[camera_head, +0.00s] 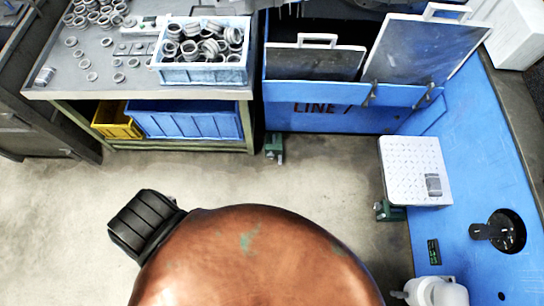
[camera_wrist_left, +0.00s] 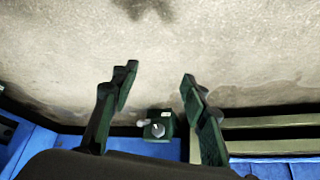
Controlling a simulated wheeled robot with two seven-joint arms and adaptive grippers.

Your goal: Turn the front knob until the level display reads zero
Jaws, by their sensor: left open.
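A green block with a silver knob (camera_wrist_left: 158,130) shows low between my fingers in the left wrist view, beyond them and apart from them. A matching green block (camera_head: 275,148) stands at the foot of the blue machine in the head view. Another green block (camera_head: 388,210) sits by the machine's right part. I cannot tell for sure which is the front knob. A small dark display with green marks (camera_head: 433,252) lies on the blue surface; its reading is too small to read. My left gripper (camera_wrist_left: 157,82) is open and empty. My right gripper is not in view.
A bench (camera_head: 60,92) with loose metal rings and a blue-white bin of rings (camera_head: 205,75) is at the upper left. The blue machine (camera_head: 330,118) holds tilted dark panels. A white perforated plate (camera_head: 405,165) bears one ring. The floor (camera_head: 320,175) between is clear.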

